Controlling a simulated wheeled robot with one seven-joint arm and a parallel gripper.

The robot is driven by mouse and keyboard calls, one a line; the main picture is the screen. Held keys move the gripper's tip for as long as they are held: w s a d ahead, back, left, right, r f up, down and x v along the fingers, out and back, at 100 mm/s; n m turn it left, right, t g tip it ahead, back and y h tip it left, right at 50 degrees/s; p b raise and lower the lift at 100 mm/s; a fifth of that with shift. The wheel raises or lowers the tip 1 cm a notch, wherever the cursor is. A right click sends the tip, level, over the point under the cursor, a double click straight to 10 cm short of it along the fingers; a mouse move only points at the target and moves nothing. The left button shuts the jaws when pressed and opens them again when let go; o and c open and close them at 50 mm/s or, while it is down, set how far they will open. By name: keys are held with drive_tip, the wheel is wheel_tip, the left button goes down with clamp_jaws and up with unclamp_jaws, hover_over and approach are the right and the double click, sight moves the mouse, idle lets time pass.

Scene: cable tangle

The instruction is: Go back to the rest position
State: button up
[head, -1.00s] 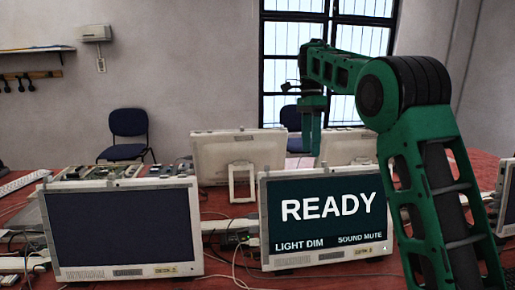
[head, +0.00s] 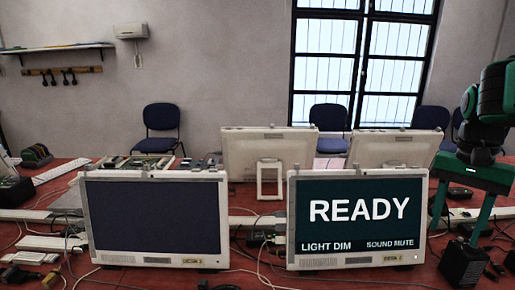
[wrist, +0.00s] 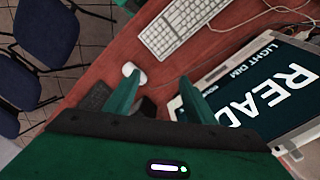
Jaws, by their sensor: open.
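My gripper (head: 459,228) shows at the right of the head view, pointing down beside the right edge of the lit monitor (head: 357,212), with its two green fingers spread apart. In the wrist view, the fingers of my gripper (wrist: 160,80) are open with nothing held between them, above the red table (wrist: 108,62). The lit monitor reads READY, LIGHT DIM and SOUND MUTE. Its screen also shows at the right of the wrist view (wrist: 262,85), close to one finger.
A dark-screened monitor (head: 153,213) stands to the left. Two monitors seen from behind (head: 270,148) stand farther back. Cables and black adapters (head: 463,262) lie on the table. A white keyboard (wrist: 178,25) and a mouse (wrist: 134,73) show in the wrist view. Blue chairs (head: 162,121) stand beyond.

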drive_tip(key=s+f+n, duration=0.1)
drive_tip(key=s+f, duration=0.4)
drive_tip(key=s, duration=0.2)
drive_tip(key=s+a+f+n, duration=0.1)
drive_tip(key=s+f, duration=0.3)
drive_tip(key=s, duration=0.4)
drive_tip(key=shift+a+f+n+t, duration=0.25)
drive_tip(key=shift+f+n+t, duration=0.15)
drive_tip(key=shift+n, duration=0.4)
drive_tip(key=c, duration=0.4)
drive_tip(key=shift+s, duration=0.15)
drive_tip(key=shift+c, duration=0.4)
